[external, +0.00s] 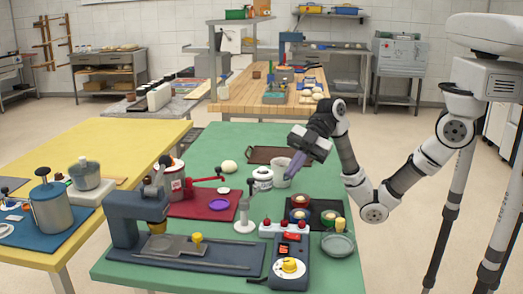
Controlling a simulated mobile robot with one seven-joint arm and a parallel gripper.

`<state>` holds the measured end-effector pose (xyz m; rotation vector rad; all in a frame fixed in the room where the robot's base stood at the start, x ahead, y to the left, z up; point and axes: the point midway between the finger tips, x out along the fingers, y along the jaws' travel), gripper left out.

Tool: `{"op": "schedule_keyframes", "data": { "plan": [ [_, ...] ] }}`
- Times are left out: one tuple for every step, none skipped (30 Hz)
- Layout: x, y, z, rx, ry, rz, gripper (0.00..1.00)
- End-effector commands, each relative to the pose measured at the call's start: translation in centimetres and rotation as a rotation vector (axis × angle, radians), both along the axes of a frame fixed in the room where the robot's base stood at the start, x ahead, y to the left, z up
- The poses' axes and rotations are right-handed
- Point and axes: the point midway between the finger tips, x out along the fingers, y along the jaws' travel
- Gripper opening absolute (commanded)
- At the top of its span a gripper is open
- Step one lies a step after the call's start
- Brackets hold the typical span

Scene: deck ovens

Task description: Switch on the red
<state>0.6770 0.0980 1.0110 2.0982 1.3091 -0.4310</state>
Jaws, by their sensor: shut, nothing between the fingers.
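A dark control box (291,276) with a yellow dial (289,266) and small glowing red displays sits at the front of the green table. A pale strip (284,230) with red knobs on top stands at its far end; whether these are switches, and whether any is on, is too small to tell. A red machine (174,180) with a red lever stands on a dark red mat further left. My gripper (290,175) is shut and empty, pointing down and slightly left. It is beside or above a whitish cup (281,180), behind the strip; contact cannot be told.
The green table (205,140) also carries a blue-grey press (135,215), a white jar (263,178), a dark tray of small round items (322,212) and a glass bowl (338,244). A yellow table (110,137) stands left.

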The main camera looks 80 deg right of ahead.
Motion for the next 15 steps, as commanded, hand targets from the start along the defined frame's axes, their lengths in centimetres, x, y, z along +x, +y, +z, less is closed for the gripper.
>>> {"op": "schedule_keyframes", "data": {
  "plan": [
    [-1.0, -0.2, -0.3, -0.035, 0.001, 0.065, 0.00],
    [-1.5, -0.2, -0.4, -0.052, 0.002, 0.102, 0.00],
    [-2.2, -0.2, -0.7, -0.074, 0.002, 0.150, 0.00],
    [-2.7, -0.3, -0.8, -0.088, 0.003, 0.180, 0.00],
    [-3.1, -0.3, -0.9, -0.099, 0.002, 0.208, 0.00],
    [-3.5, -0.4, -1.0, -0.112, 0.002, 0.237, 0.00],
    [-3.8, -0.4, -1.1, -0.120, 0.002, 0.255, 0.00],
    [-4.0, -0.4, -1.2, -0.126, 0.002, 0.268, 0.00],
    [-4.2, -0.4, -1.2, -0.131, 0.002, 0.283, 0.00],
    [-4.3, -0.4, -1.3, -0.133, 0.002, 0.291, 0.00],
    [-4.3, -0.5, -1.3, -0.136, 0.002, 0.294, 0.00],
    [-4.4, -0.5, -1.3, -0.137, 0.002, 0.297, 0.00],
    [-4.4, -0.4, -1.3, -0.137, 0.002, 0.298, 0.00],
    [-4.4, -0.4, -1.3, -0.137, 0.002, 0.297, 0.00],
    [-4.4, -0.4, -1.3, -0.136, 0.002, 0.297, 0.00]
  ]
}}
